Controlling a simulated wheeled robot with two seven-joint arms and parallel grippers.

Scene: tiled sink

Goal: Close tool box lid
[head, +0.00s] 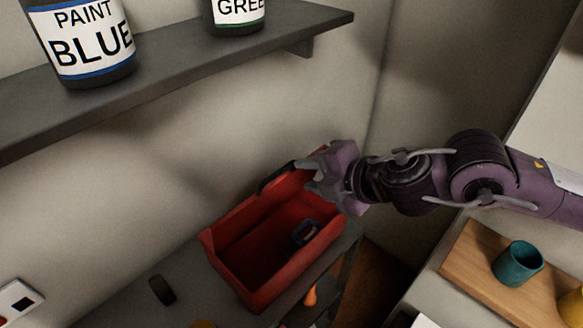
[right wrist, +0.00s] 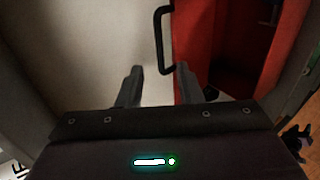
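The red tool box (head: 262,292) stands open on a dark surface against the wall in the head view, with a dark blue item (head: 305,232) inside. Its red lid (head: 292,188) is raised at the back, with a black handle (head: 274,178) on its edge. My right gripper (head: 306,178) is at the lid's upper edge near the handle. In the right wrist view, the two fingers (right wrist: 157,84) are apart with nothing between them. The handle (right wrist: 160,40) and red lid (right wrist: 193,45) lie just beyond the fingertips. My left gripper does not show.
A dark shelf (head: 170,80) with paint cans (head: 82,38) hangs on the wall above. A small black object (head: 161,290) lies left of the box. A teal cup (head: 517,263) stands on a wooden board (head: 462,275) at the right.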

